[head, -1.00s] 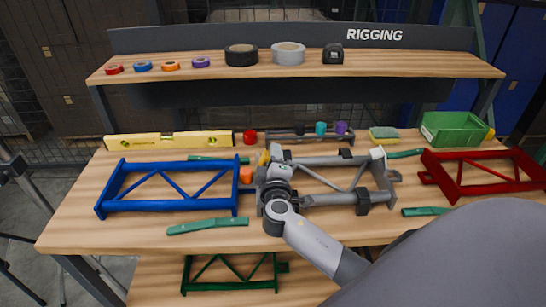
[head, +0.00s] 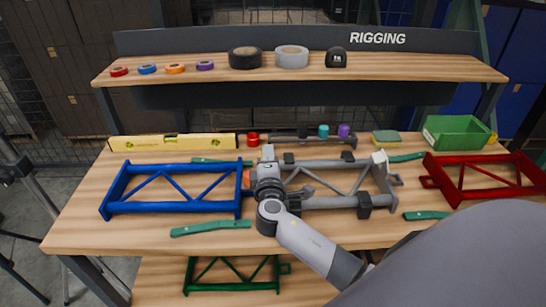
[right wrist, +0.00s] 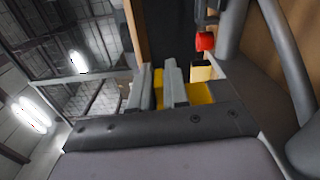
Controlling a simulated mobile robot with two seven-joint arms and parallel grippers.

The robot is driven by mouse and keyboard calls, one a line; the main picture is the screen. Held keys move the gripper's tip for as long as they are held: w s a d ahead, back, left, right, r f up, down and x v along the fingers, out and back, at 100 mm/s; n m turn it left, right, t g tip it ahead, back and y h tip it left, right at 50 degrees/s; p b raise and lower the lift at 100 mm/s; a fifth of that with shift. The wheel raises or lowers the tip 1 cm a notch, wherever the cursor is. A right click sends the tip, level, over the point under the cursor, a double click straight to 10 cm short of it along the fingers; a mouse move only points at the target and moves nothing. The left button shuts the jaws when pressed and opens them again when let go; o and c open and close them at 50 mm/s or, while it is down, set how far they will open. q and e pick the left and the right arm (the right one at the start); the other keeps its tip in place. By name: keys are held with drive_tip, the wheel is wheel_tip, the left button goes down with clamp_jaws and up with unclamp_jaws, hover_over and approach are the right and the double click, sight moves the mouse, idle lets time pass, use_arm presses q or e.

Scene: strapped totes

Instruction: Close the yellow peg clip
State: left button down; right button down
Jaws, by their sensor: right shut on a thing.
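My right gripper (head: 267,155) is over the left end of the grey frame (head: 340,201) in the head view, where it hides the yellow peg clip. In the right wrist view the two grey fingers (right wrist: 159,80) have yellow between them, and more of the yellow peg clip (right wrist: 201,92) shows to the right of the fingers. The gripper is shut on the clip. How far the clip is closed cannot be told. My left gripper is not in view.
A blue frame (head: 150,207) lies left of the grey one, a red frame (head: 480,157) right. An orange piece (head: 246,178) is close beside my gripper. Behind are a yellow level (head: 150,142), a red cylinder (head: 253,139) and a green bin (head: 455,132). Green straps lie around.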

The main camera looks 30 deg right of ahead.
drive_tip(key=n, duration=0.1)
drive_tip(key=a+n, duration=0.1)
drive_tip(key=n, duration=0.1)
drive_tip(key=w+a+n, duration=0.1)
drive_tip(key=shift+w+r+n, duration=0.1)
drive_tip(key=shift+r+n, duration=0.15)
drive_tip(key=shift+n, duration=0.15)
drive_tip(key=n, duration=0.1)
drive_tip(key=a+n, duration=0.1)
drive_tip(key=n, duration=0.1)
drive_tip(key=w+n, duration=0.1)
drive_tip(key=shift+a+f+n, duration=0.25)
drive_tip(key=shift+a+n, duration=0.05)
drive_tip(key=shift+a, duration=0.1)
drive_tip(key=n, duration=0.1)
drive_tip(key=a+n, duration=0.1)
drive_tip(key=n, duration=0.1)
drive_tip(key=w+f+n, duration=0.1)
drive_tip(key=shift+a+f, duration=0.1)
drive_tip(key=shift+a, duration=0.15)
drive_tip(key=shift+w+a+f+n, duration=0.2)
drive_tip(key=shift+f+n, duration=0.15)
drive_tip(key=shift+n, duration=0.65)
drive_tip(key=shift+w+a+f+n, duration=0.1)
drive_tip(key=shift+a+f+n, duration=0.2)
drive_tip(key=shift+n, duration=0.7)
drive_tip(key=shift+d+f, duration=0.1)
drive_tip(key=c, duration=1.2)
unclamp_jaws()
drive_tip(key=shift+s, duration=0.1)
